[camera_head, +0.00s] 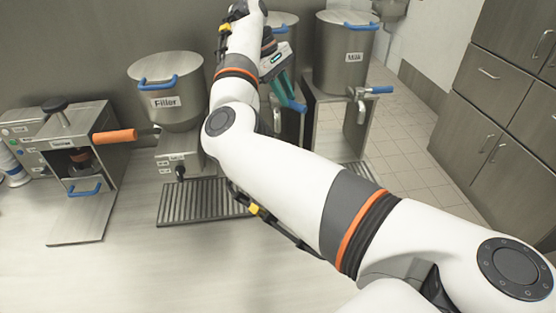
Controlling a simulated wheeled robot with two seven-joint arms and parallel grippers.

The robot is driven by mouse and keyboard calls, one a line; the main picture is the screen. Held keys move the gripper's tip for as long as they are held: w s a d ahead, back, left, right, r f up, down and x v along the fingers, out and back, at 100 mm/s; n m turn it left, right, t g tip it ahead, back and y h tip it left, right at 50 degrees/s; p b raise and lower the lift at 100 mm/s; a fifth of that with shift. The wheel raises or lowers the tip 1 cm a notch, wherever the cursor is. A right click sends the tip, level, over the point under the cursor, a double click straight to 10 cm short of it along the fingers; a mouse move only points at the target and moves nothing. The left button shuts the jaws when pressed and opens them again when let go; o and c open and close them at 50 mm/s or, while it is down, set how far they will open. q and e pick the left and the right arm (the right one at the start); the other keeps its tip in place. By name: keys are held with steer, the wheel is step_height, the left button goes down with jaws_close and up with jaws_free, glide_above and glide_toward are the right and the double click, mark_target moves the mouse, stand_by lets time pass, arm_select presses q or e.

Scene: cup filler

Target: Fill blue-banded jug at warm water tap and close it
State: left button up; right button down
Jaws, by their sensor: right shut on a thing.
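My right arm reaches from the bottom right up to the middle dispenser. My right gripper (291,96) points down and to the right in front of that dispenser, with its teal fingers shut at a small blue tap handle (300,107). The handle is mostly covered by the fingers. The middle dispenser (283,22) shows only its upper rim and part of its side. Its label is hidden, so I cannot tell from it whether this is the warm water tap. I see no blue-banded jug; my arm covers the area below the tap. My left gripper is out of view.
A Filler pot (167,84) stands left of my arm above a slatted drip tray (192,203). A Milk dispenser (342,60) with a blue-handled tap (378,90) stands right. A steel machine (78,150) with an orange handle (114,136) is far left. The front counter is clear.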

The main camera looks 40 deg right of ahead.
steer(key=shift+a+f, duration=0.15)
steer(key=shift+f, duration=0.2)
steer(key=shift+w+d+f+n+t+h+b, duration=0.15)
steer(key=shift+d+n+b, duration=0.1)
steer(key=shift+n+b, duration=0.3)
steer(key=shift+w+d+f+n+t+h+b, duration=0.1)
steer(key=shift+d+f+n+t+h+b, duration=0.1)
steer(key=shift+n+b, duration=0.3)
steer(key=shift+d+r+n, duration=0.1)
steer(key=shift+r+n, duration=0.05)
steer(key=shift+n, duration=0.3)
steer(key=shift+w+d+r, duration=0.1)
steer(key=shift+r, duration=0.1)
steer(key=shift+n, duration=0.3)
